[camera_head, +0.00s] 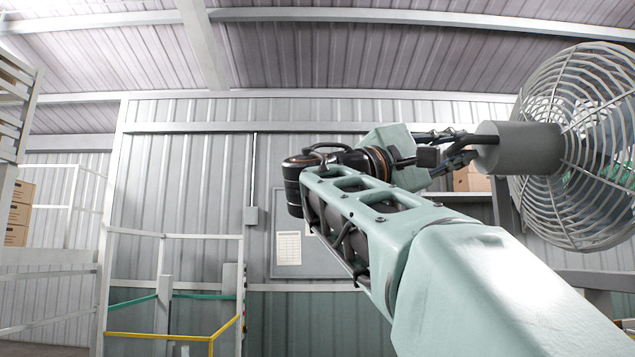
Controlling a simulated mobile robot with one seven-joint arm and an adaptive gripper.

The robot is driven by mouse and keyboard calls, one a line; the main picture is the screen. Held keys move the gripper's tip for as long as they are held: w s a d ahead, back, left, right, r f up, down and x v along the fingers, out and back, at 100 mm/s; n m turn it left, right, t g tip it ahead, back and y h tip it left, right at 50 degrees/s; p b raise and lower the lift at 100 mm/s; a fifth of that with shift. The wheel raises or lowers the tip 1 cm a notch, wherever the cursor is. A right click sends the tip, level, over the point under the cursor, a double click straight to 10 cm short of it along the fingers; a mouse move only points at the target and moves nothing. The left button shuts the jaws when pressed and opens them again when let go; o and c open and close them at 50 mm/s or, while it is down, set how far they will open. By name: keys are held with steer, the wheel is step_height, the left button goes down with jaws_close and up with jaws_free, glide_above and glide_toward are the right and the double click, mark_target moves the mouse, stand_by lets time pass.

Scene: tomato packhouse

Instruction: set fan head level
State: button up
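The fan head is at the right, with a round wire cage (560,205) and a grey cylindrical motor housing (525,148) on its left side. The cage is cut off by the right picture edge. The housing looks close to horizontal in this view, but I cannot tell whether the head is exactly level. A short dark bar (486,139) sticks out from the housing toward the left. My gripper (468,146) is at this bar, its dark fingers close above and below it. Whether the fingers touch or clasp the bar is too small to tell.
A grey post (505,205) stands below the housing. Behind are a wall board with papers (289,248) and a cardboard box (470,180). A railing with a yellow bar (160,336) is at lower left, shelving with boxes (18,213) at far left. Open air lies left of my arm.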

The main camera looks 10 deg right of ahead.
steer(key=shift+o, duration=0.8)
steer(key=shift+r, duration=0.15)
steer(key=shift+w+d+r, duration=0.1)
steer(key=shift+r, duration=2.15)
steer(key=shift+d+r, duration=0.1)
steer(key=shift+r, duration=2.5)
steer(key=shift+a+r, duration=0.1)
